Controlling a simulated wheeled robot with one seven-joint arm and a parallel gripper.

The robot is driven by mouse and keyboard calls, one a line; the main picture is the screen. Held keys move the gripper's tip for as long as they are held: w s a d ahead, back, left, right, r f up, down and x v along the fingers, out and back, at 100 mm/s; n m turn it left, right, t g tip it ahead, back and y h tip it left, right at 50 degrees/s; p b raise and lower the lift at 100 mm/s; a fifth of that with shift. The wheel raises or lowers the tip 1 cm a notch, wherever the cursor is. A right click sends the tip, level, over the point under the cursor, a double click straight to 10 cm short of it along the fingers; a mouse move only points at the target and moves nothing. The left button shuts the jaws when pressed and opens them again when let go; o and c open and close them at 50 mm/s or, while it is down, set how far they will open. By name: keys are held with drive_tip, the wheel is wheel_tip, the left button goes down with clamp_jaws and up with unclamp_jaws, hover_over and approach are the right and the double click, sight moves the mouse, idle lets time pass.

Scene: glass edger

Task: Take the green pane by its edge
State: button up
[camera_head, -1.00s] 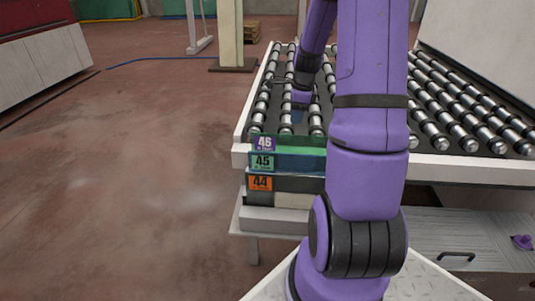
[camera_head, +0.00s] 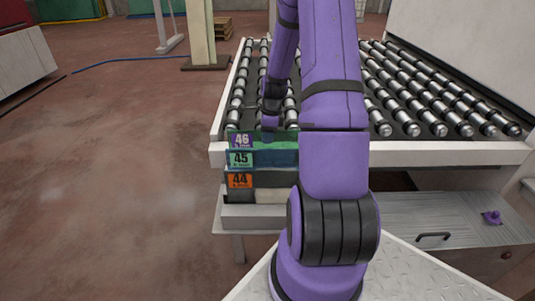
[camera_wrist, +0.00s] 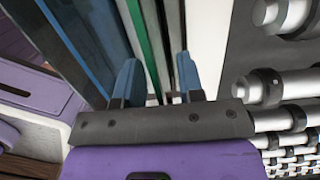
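The green pane shows as a thin bright green edge (camera_wrist: 143,40) in the wrist view. In the head view its dark green face (camera_head: 281,138) stands at the front of the roller table, by the purple 46 tag (camera_head: 241,140). My gripper (camera_wrist: 158,76) is open, its two blue fingers apart. The green edge runs down between the fingers, closer to the left one, with a grey-green strip beside it. No finger visibly presses on it. In the head view my gripper is small and low over the table's front edge; its fingers cannot be made out.
A blue pane (camera_head: 276,158) with the 45 tag and a lower slot with the orange 44 tag (camera_head: 239,181) sit below. Blue panels (camera_wrist: 85,40) lie left of the fingers. The roller table (camera_head: 232,105) has bare rollers. A metal drawer (camera_head: 440,225) stands at right.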

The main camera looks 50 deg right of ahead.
drive_tip(key=shift+f, duration=0.4)
clamp_jaws()
idle(1.2)
